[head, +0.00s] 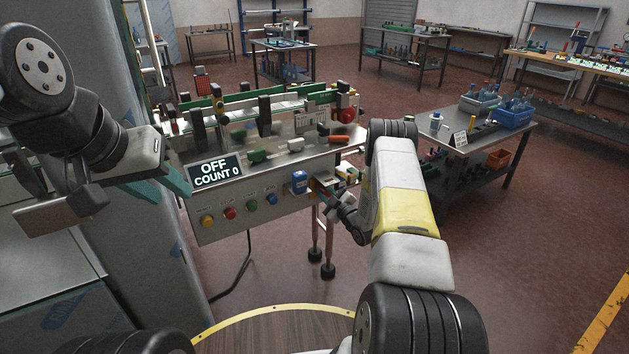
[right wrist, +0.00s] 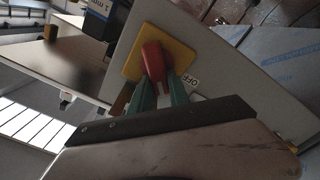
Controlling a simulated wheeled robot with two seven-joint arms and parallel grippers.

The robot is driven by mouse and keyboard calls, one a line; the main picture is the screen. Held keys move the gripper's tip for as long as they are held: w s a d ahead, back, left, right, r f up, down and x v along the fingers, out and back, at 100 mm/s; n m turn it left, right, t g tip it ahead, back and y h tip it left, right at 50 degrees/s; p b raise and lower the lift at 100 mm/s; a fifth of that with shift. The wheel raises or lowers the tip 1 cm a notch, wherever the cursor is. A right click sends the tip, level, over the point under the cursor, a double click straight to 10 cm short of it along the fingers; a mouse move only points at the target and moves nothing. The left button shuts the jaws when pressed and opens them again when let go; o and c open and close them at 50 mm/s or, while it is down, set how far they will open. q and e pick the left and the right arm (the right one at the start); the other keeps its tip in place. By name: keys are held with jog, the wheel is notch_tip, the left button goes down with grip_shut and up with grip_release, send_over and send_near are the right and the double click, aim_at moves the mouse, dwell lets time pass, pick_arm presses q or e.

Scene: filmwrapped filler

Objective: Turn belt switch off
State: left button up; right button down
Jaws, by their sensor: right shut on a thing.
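The belt switch shows in the right wrist view as a red knob (right wrist: 151,60) on a yellow plate (right wrist: 132,68), with an "OFF" label (right wrist: 190,80) beside it. My right gripper (right wrist: 160,88) is shut on the red knob, its green fingers on either side. In the head view the right gripper (head: 322,192) is at the right end of the conveyor bench (head: 215,218), and the switch is mostly hidden there. The bench display (head: 216,171) reads "OFF COUNT 0". My left gripper (head: 182,186) is in front of the bench's left end, its finger gap unclear.
The bench front carries yellow, red, green and blue buttons (head: 251,205) and a blue box (head: 299,182). Small green, white and orange parts (head: 258,155) lie on the bench. A table with a blue crate (head: 512,117) stands to the right.

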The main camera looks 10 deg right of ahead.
jog(key=n, duration=0.3)
jog(key=f+n, duration=0.1)
jog(key=n, duration=0.5)
jog(key=shift+s+a+f, duration=0.15)
jog(key=shift+a+f, duration=0.05)
jog(key=shift+a, duration=0.1)
jog(key=shift+n, duration=0.3)
jog(key=c, duration=1.2)
grip_release()
jog(key=shift+c, duration=0.2)
jog(key=v, duration=0.7)
jog(key=shift+s+d, duration=0.15)
jog(key=shift+s, duration=0.2)
